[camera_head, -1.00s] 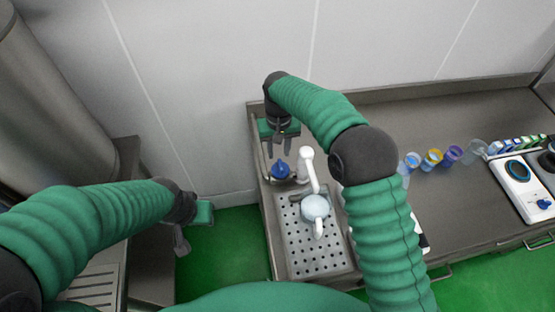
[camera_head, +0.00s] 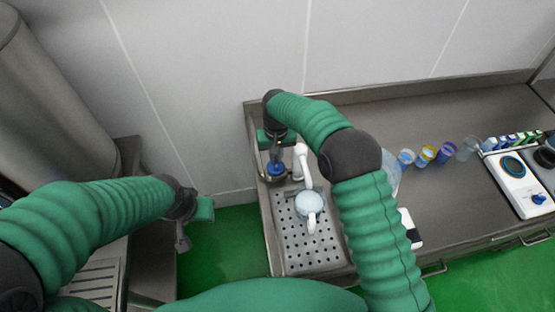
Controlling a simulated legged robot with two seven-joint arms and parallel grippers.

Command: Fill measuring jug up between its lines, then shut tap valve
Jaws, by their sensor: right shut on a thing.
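The measuring jug (camera_head: 309,204) stands on the perforated drip tray (camera_head: 312,259), its handle toward me. The white tap (camera_head: 302,165) rises behind it with its spout over the jug. I cannot make out the jug's lines or the level inside. The blue tap valve knob (camera_head: 276,170) is left of the tap. My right gripper (camera_head: 276,160) points down at the knob and is shut on it. My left gripper (camera_head: 184,243) hangs over the gap left of the counter, away from the jug; its fingers are too small to judge.
Several cups (camera_head: 425,156) stand in a row on the counter to the right. A white device with a round dark plate (camera_head: 512,165) is at the far right beside a rack of small packs (camera_head: 515,140). A large steel tank (camera_head: 45,90) stands at left.

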